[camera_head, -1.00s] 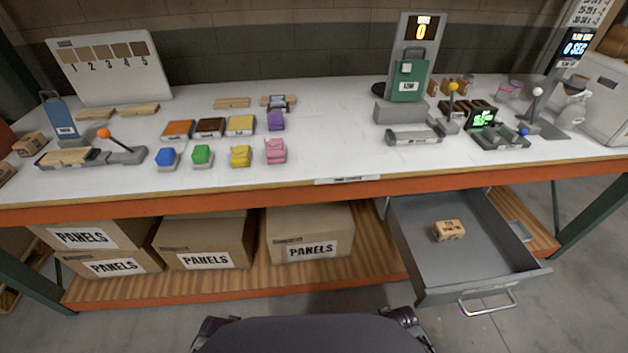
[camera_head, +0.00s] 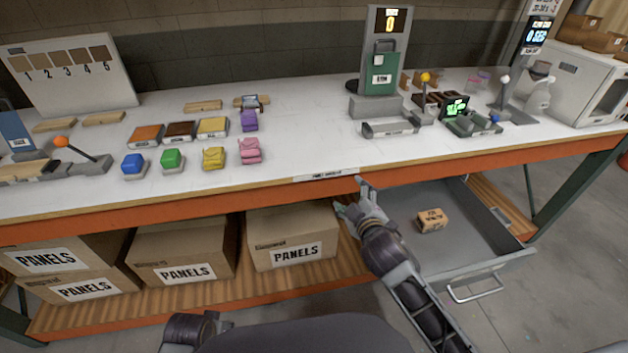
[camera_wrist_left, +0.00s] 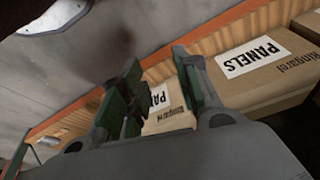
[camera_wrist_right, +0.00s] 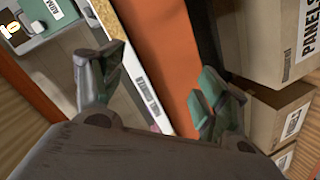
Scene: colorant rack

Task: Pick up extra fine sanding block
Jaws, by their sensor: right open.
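A small tan sanding block (camera_head: 432,220) with dark print lies in the open grey drawer (camera_head: 470,262) under the right part of the bench; its print is too small to read. My right gripper (camera_head: 352,196) is open and empty in front of the bench's front edge, left of the drawer and apart from the block. In the right wrist view its two fingers (camera_wrist_right: 160,85) stand wide apart with the bench edge behind them. My left gripper (camera_wrist_left: 160,85) shows in the left wrist view with its fingers apart and nothing between them, facing the lower shelf. The block is in neither wrist view.
The bench's orange front beam (camera_head: 225,205) runs above the drawer. Cardboard boxes marked PANELS (camera_head: 290,240) fill the lower shelf left of the drawer. The bench top holds colored blocks, a display stand (camera_head: 388,50) and levers. The drawer has free room around the block.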

